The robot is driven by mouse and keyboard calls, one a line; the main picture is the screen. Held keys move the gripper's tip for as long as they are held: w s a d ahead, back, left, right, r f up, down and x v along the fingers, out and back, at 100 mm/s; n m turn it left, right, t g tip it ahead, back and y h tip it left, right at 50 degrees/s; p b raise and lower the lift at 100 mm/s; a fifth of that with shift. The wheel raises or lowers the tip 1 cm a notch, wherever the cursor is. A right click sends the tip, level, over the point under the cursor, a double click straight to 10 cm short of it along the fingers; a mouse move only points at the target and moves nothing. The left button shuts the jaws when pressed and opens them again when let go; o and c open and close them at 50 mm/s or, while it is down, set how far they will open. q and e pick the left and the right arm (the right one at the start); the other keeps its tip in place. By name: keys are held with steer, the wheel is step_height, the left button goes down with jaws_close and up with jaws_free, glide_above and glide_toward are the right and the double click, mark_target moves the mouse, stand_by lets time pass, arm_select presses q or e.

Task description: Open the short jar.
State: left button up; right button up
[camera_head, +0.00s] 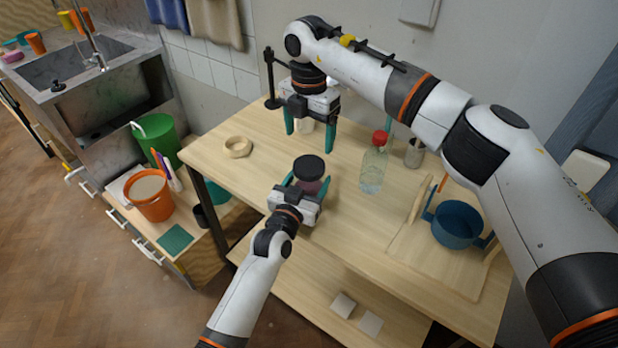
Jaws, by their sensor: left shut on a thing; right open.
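The short jar (313,186) stands on the wooden table and has a wide black lid (309,167) on top. Its body looks pinkish and is partly hidden by my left gripper. My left gripper (305,184) is shut on the jar's body, below the lid, from the front side. My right gripper (310,126) is open, pointing down farther back over the table, behind the jar. A pale cup-like thing (305,125) shows between its fingers; I cannot tell if they touch it.
A clear bottle with a red cap (374,166) stands right of the jar, with a grey cup (414,154) beyond it. A blue pot (457,224) is at the right. A wooden ring (238,147) lies on the table's left part.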

mark_target(309, 165)
arm_select(q)
steer(key=shift+c, duration=0.5)
arm_select(e)
steer(key=m, duration=0.3)
steer(key=shift+a+m, duration=0.1)
steer(key=shift+m, duration=0.2)
steer(key=m, duration=0.4)
steer(key=shift+m, duration=0.4)
steer(key=shift+f, duration=0.3)
step_height(309, 165, down, 7)
steer(key=shift+f, duration=0.2)
steer(key=shift+c, duration=0.4)
